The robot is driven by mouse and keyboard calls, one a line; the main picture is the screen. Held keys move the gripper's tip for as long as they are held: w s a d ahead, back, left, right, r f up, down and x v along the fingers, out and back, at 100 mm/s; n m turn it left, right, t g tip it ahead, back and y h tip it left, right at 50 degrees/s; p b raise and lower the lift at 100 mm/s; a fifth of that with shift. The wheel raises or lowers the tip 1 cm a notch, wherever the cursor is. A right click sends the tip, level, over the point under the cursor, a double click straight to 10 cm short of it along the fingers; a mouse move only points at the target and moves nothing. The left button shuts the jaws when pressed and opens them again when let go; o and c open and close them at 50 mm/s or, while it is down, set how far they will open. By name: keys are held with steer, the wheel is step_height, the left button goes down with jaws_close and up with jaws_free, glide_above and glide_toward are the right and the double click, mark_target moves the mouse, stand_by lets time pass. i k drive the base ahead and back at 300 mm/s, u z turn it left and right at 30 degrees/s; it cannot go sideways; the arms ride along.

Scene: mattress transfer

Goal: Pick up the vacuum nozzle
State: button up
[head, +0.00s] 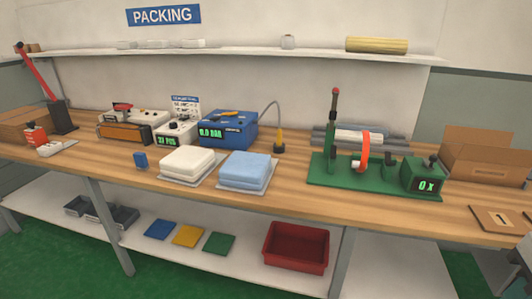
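The vacuum nozzle (279,144) stands upright on the wooden workbench (290,180), a small yellow and dark piece near the middle of the picture. A thin grey hose (273,106) arches from the blue vacuum unit (240,131) to its top. The unit's green display reads 0.0 BAR. The nozzle stands to the right of the unit and apart from it.
A white folded stack (187,162) and a blue one (245,170) lie in front of the unit. A green machine (330,178) stands right of the nozzle. Bare wood lies in front of the nozzle. A red bin (297,245) sits on the lower shelf.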

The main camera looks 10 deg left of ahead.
mark_target(278, 143)
steer(key=z, duration=0.05)
steer(key=k, duration=0.5)
steer(key=u, duration=0.9)
steer(key=i, duration=0.7)
steer(key=u, duration=0.7)
steer(key=i, duration=1.5)
steer(key=z, duration=1.15)
steer(key=i, duration=0.5)
steer(key=z, duration=0.45)
